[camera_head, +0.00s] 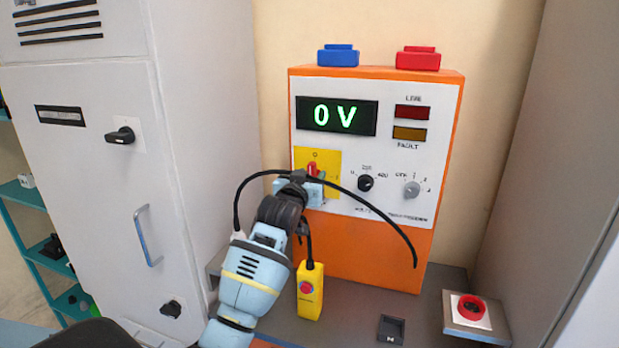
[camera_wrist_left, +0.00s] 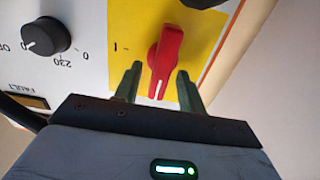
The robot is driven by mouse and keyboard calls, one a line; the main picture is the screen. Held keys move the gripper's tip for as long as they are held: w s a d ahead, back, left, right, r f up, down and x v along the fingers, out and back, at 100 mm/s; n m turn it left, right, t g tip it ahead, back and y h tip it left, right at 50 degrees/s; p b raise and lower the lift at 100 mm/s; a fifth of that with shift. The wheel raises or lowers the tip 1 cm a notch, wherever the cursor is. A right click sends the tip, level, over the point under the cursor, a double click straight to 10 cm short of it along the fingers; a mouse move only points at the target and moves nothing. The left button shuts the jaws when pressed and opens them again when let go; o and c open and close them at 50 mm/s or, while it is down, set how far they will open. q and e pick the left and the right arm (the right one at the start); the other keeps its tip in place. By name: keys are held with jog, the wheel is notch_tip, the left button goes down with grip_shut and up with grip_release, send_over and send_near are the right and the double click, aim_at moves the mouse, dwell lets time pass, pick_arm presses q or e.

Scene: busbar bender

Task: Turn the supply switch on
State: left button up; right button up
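The supply switch is a red rotary handle (camera_head: 313,169) on a yellow plate (camera_head: 331,160), at the left of the orange-framed panel (camera_head: 447,130). It stands roughly upright, towards the 0 mark. In the left wrist view, the red handle (camera_wrist_left: 166,58) has its white line pointing down in the picture, and the I mark is to its left. My left gripper (camera_head: 308,182) is at the switch. Its two green fingers (camera_wrist_left: 160,85) are spread on either side of the handle, with small gaps showing. The display (camera_head: 337,116) reads 0 V. My right gripper is not in view.
A black selector knob (camera_head: 366,183) and a grey knob (camera_head: 411,189) are right of the switch. A yellow box with a red button (camera_head: 310,292) stands below. A red emergency button (camera_head: 470,307) is at the lower right. A grey cabinet (camera_head: 100,200) stands close on the left.

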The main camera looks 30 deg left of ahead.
pick_arm(q)
grip_shut()
jog(key=shift+m, duration=0.4)
jog(key=m, duration=0.4)
jog(key=shift+d+f, duration=0.1)
jog(key=shift+d, duration=0.15)
jog(key=m, duration=0.8)
jog(key=f+m, duration=0.1)
jog(key=m, duration=0.4)
jog(key=shift+w+d, duration=0.1)
jog(key=shift+d, duration=0.25)
jog(key=shift+f+m, duration=0.1)
jog(key=shift+m, duration=0.2)
